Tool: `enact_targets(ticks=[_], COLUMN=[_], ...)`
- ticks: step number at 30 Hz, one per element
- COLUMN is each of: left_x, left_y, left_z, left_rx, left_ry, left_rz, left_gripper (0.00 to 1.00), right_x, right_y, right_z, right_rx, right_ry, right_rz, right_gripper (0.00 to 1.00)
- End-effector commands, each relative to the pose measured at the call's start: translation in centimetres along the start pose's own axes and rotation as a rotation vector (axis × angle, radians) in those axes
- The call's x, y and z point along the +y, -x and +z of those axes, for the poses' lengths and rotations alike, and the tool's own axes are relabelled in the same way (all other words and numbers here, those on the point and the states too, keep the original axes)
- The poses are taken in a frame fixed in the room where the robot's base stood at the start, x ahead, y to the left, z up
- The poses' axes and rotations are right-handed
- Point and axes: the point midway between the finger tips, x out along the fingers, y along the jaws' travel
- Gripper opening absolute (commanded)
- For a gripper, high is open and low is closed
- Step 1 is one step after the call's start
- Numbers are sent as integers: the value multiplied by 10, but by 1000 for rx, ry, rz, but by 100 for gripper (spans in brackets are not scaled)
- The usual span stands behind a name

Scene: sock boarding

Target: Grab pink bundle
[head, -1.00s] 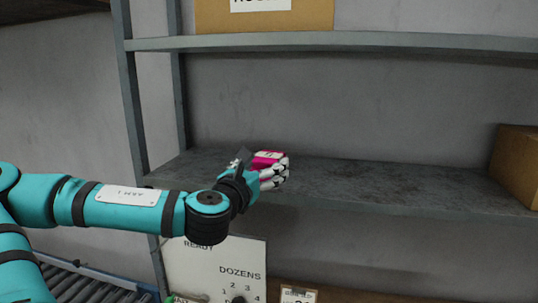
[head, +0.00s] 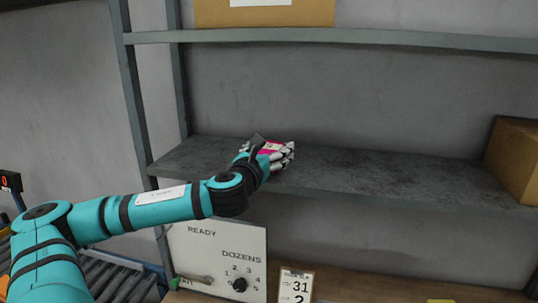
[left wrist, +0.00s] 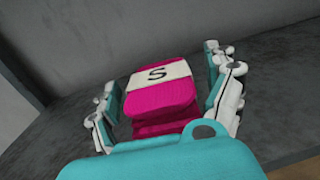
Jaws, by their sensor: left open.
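The pink bundle (head: 270,148) sits on the grey metal shelf (head: 380,170). In the left wrist view the pink bundle (left wrist: 160,105) is a folded stack with a white band marked "S". My left gripper (head: 277,154) is at the bundle. In the left wrist view, the fingers of my left gripper (left wrist: 165,95) are spread on both sides of the bundle, with gaps showing, and it is open. In the head view the hand hides part of the bundle. My right gripper is not in view.
A cardboard box (head: 514,160) stands at the right end of the shelf, and another box (head: 265,14) is on the shelf above. Below are a panel marked "READY" and "DOZENS" (head: 218,255), a number card (head: 296,286) and a roller conveyor (head: 110,278). The shelf's middle is clear.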

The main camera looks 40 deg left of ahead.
Motion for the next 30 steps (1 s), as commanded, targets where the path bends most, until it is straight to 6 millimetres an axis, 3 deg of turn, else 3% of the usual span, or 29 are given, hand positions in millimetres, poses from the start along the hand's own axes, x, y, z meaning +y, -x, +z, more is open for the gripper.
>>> enact_targets(ticks=[3,17,30], left_x=[0,0,0], left_y=[0,0,0], left_z=[0,0,9], left_rx=[0,0,-4], left_ry=[0,0,1], left_rz=[0,0,1], left_gripper=[84,25,25], right_x=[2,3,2], right_y=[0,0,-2], right_z=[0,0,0], right_rx=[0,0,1], right_ry=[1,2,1], right_rz=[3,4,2], right_gripper=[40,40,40])
